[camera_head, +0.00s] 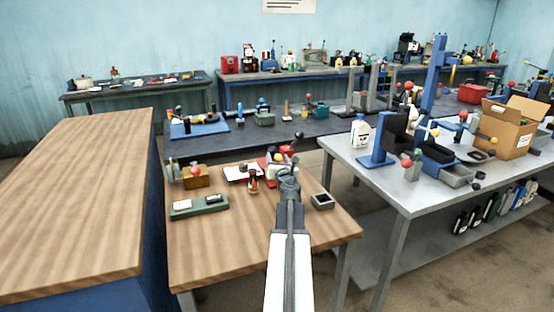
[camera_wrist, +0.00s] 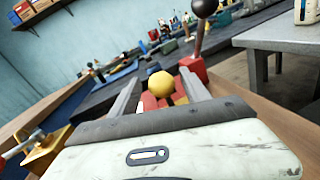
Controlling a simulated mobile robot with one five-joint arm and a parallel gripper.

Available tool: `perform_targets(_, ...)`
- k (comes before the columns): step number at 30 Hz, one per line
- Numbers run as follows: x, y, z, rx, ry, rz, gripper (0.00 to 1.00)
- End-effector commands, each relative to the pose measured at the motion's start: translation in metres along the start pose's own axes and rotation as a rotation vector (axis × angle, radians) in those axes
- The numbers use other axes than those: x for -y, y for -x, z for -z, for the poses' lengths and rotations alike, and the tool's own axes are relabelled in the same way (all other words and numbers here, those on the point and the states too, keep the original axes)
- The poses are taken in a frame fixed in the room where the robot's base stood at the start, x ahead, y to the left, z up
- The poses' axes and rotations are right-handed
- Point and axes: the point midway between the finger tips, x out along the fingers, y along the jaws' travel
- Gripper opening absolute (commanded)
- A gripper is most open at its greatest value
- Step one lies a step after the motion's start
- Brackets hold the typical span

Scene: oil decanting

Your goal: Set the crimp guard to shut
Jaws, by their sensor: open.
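My gripper (camera_head: 288,172) reaches out over the small wooden table and is open. In the wrist view its two fingers (camera_wrist: 160,92) stand apart. A red device (camera_wrist: 194,68) with an upright lever and dark ball stands just right of the fingers. In the head view the red device (camera_head: 268,166) is partly hidden behind my gripper. No label shows which part is the crimp guard, and its setting cannot be told.
A crowded grey metal table (camera_head: 400,195) stands right. The table's front is clear.

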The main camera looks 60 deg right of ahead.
Motion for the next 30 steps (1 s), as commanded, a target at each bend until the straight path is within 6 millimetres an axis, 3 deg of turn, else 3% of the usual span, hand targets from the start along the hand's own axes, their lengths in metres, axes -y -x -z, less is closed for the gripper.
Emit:
perform_targets(9, -0.001, 0.061, 0.0, 0.0, 0.0, 0.001, 0.55)
perform_targets(12, -0.001, 0.07, 0.0, 0.0, 0.0, 0.0, 0.55)
perform_targets(26, 0.0, 0.07, -0.001, 0.0, 0.0, 0.0, 0.55)
perform_targets(30, -0.004, 0.07, -0.021, 0.0, 0.0, 0.0, 0.55)
